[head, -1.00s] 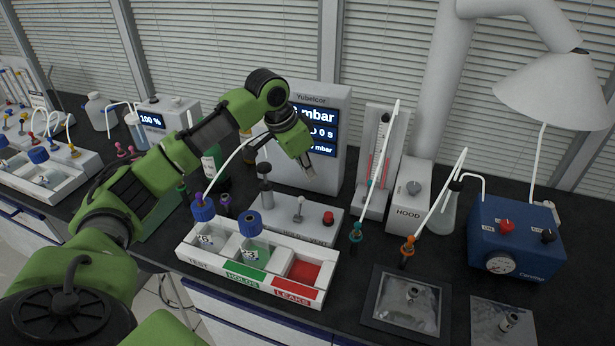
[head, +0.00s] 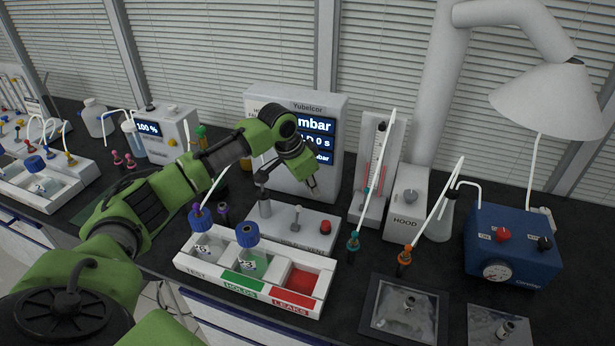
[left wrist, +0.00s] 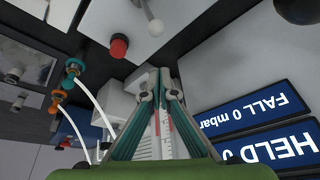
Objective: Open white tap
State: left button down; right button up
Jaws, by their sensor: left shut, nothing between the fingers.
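My left gripper (head: 314,186) is shut and empty. It hangs above and behind the tap, in front of the display, apart from the tap. In the left wrist view its fingers (left wrist: 160,95) point up the picture towards the knob. My right gripper is in neither view.
The red button (head: 326,227) stands right of the tap. A white tray (head: 180,262) with blue-capped bottles stands in front. The Yubelcor box (head: 337,112) is behind my gripper. A flow tube stand (head: 362,205) and the HOOD box (head: 407,213) are to the right.

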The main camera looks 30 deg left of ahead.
aim_at(297, 216)
pick_arm(q)
jog(key=shift+s+p+x, duration=0.2)
jog(key=shift+p+x, duration=0.4)
jog(key=shift+x, duration=0.6)
jog(key=shift+s+a+f+p, duration=0.1)
jog(key=shift+s+a+p, duration=0.15)
jog(key=shift+s+a, duration=0.25)
jog(key=shift+s+a+f+p, duration=0.1)
jog(key=shift+s+a+p, duration=0.15)
jog(key=shift+s, duration=0.35)
jog(key=shift+s+a, duration=0.15)
jog(key=shift+s, duration=0.4)
jog(key=shift+w+f, duration=0.1)
jog(key=shift+w, duration=0.05)
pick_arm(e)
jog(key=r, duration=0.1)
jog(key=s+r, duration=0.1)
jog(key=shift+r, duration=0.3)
pick_arm(q)
jog(key=shift+w, duration=0.1)
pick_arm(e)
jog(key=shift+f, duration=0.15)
